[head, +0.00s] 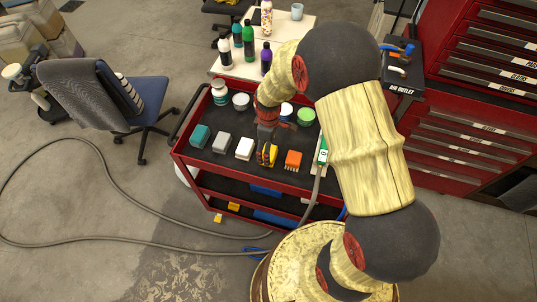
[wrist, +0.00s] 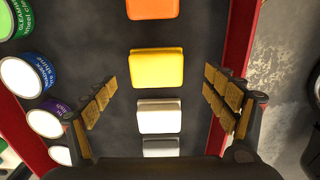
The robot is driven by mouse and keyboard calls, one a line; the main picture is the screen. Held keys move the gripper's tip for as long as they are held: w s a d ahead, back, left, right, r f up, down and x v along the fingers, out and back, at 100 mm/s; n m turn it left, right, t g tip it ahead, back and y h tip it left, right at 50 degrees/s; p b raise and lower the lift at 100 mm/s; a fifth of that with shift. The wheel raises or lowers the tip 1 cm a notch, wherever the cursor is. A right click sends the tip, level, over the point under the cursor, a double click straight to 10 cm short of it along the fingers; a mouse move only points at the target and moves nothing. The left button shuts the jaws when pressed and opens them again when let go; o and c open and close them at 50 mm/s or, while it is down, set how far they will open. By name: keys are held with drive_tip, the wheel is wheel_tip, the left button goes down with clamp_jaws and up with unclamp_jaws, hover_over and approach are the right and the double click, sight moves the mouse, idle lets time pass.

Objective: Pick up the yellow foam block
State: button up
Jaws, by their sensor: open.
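The yellow foam block (wrist: 156,70) lies flat on the dark top of the red cart, between an orange block (wrist: 152,8) and a white block (wrist: 159,116). In the wrist view it lies ahead of my gripper (wrist: 159,84), centred between the two spread fingers. The fingers are open with nothing held, and the white block shows between them nearer the palm. In the head view my gripper (head: 267,143) points down over the yellow block's place in the row and partly hides it. The height gap is hard to judge.
The row also holds a grey block (head: 222,143) and a teal block (head: 201,136). Round tubs, such as the green-lidded one (head: 306,116), stand behind. A white-green bottle (head: 322,152) stands at the right. A hose (head: 130,200) lies on the floor near an office chair (head: 95,95).

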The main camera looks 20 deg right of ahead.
drive_tip(key=f, duration=0.3)
drive_tip(key=f+b, duration=0.1)
drive_tip(key=f, duration=0.1)
drive_tip(key=shift+w+d+f, duration=0.1)
drive_tip(key=shift+w+d, duration=0.05)
drive_tip(key=shift+w, duration=0.1)
drive_tip(key=c, duration=0.4)
drive_tip(key=shift+s, duration=0.1)
drive_tip(key=c, duration=0.9)
